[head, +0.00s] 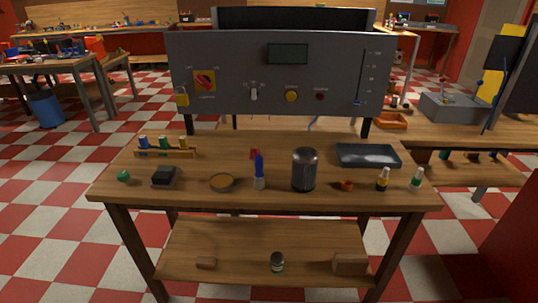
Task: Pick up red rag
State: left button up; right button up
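A small red item (254,153) lies on the wooden workbench (225,201), behind and slightly left of a blue-topped bottle (259,173). It may be the red rag, but it is too small to tell, and the bottle may hide part of it. A small orange-red item (347,185) sits right of the dark metal cylinder (304,170). Neither of my grippers is in view.
A dark tray (368,155) lies at the bench's back right, below a grey control panel (278,72). A vial rack (165,153), a black block (166,176), a round dish (222,182) and two small bottles (383,179) (417,179) stand around. The back middle is fairly clear.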

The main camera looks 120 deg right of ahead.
aim_at(254, 151)
jog(key=z, duration=3.9)
jog(key=j+z, duration=0.15)
jog(key=z, duration=0.25)
jog(key=i+j+z, duration=0.1)
jog(key=z, duration=0.25)
jog(key=j+z, duration=0.2)
jog(key=z, duration=0.2)
